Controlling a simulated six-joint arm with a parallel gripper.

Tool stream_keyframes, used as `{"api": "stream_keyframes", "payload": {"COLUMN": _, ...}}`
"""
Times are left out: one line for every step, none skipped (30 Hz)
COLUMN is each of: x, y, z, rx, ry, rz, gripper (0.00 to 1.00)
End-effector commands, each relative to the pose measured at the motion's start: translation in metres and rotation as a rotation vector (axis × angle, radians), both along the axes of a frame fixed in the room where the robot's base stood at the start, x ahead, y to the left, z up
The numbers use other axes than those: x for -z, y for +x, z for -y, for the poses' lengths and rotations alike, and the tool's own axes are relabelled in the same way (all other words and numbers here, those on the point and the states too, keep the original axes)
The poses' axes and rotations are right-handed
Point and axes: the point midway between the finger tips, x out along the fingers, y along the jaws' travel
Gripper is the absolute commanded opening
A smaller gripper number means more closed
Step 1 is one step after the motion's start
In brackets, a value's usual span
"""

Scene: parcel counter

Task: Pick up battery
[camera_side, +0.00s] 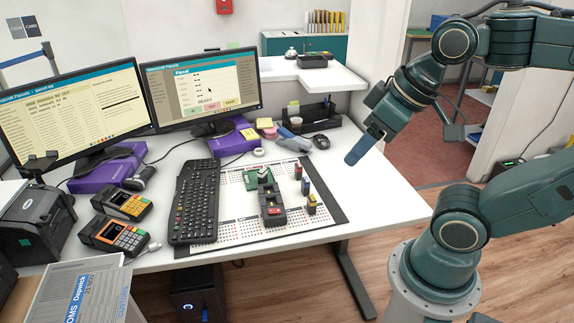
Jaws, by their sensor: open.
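Three small upright dark blocks stand in a row on the right part of the white desk mat (240,232): a far one (298,171), a middle one (305,187) and a near one (312,205) with yellow on it. They look like batteries, but I cannot tell which one is the battery. Left of them are a green device (258,180) and a dark device with a red front (273,212). My gripper (359,152) is open and empty, raised above the desk's right side, to the upper right of the blocks. I see it side-on, with its blue fingers overlapping.
A black keyboard (195,203) lies left of the devices. Two monitors (205,90) stand at the back. A black organiser (311,118) and a mouse (320,141) are behind the mat. Two card terminals (113,237) are at the left. The desk right of the mat is clear.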

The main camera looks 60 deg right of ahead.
Motion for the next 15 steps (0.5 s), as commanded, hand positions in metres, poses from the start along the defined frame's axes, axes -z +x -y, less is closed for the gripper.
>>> {"api": "stream_keyframes", "payload": {"x": 0.0, "y": 0.0, "z": 0.0, "rx": 0.0, "ry": 0.0, "rz": 0.0, "gripper": 0.58}}
{"api": "stream_keyframes", "payload": {"x": 0.0, "y": 0.0, "z": 0.0, "rx": 0.0, "ry": 0.0, "rz": 0.0, "gripper": 0.58}}
{"api": "stream_keyframes", "payload": {"x": 0.0, "y": 0.0, "z": 0.0, "rx": 0.0, "ry": 0.0, "rz": 0.0, "gripper": 0.58}}
{"api": "stream_keyframes", "payload": {"x": 0.0, "y": 0.0, "z": 0.0, "rx": 0.0, "ry": 0.0, "rz": 0.0, "gripper": 0.58}}
{"api": "stream_keyframes", "payload": {"x": 0.0, "y": 0.0, "z": 0.0, "rx": 0.0, "ry": 0.0, "rz": 0.0, "gripper": 0.58}}
{"api": "stream_keyframes", "payload": {"x": 0.0, "y": 0.0, "z": 0.0, "rx": 0.0, "ry": 0.0, "rz": 0.0, "gripper": 0.58}}
{"api": "stream_keyframes", "payload": {"x": 0.0, "y": 0.0, "z": 0.0, "rx": 0.0, "ry": 0.0, "rz": 0.0, "gripper": 0.58}}
{"api": "stream_keyframes", "payload": {"x": 0.0, "y": 0.0001, "z": 0.0, "rx": 0.0, "ry": 0.0, "rz": 0.0, "gripper": 0.58}}
{"api": "stream_keyframes", "payload": {"x": -0.0001, "y": 0.0003, "z": 0.0001, "rx": 0.002, "ry": 0.001, "rz": 0.0, "gripper": 0.58}}
{"api": "stream_keyframes", "payload": {"x": -0.0003, "y": 0.0008, "z": 0.0002, "rx": 0.004, "ry": 0.001, "rz": -0.001, "gripper": 0.58}}
{"api": "stream_keyframes", "payload": {"x": -0.0005, "y": 0.0013, "z": 0.0004, "rx": 0.008, "ry": 0.003, "rz": -0.002, "gripper": 0.58}}
{"api": "stream_keyframes", "payload": {"x": -0.0009, "y": 0.0026, "z": 0.0008, "rx": 0.015, "ry": 0.006, "rz": -0.003, "gripper": 0.58}}
{"api": "stream_keyframes", "payload": {"x": -0.0013, "y": 0.0039, "z": 0.0013, "rx": 0.022, "ry": 0.008, "rz": -0.005, "gripper": 0.58}}
{"api": "stream_keyframes", "payload": {"x": -0.0017, "y": 0.0055, "z": 0.0018, "rx": 0.031, "ry": 0.011, "rz": -0.008, "gripper": 0.58}}
{"api": "stream_keyframes", "payload": {"x": -0.0022, "y": 0.0082, "z": 0.0026, "rx": 0.047, "ry": 0.017, "rz": -0.013, "gripper": 0.58}}
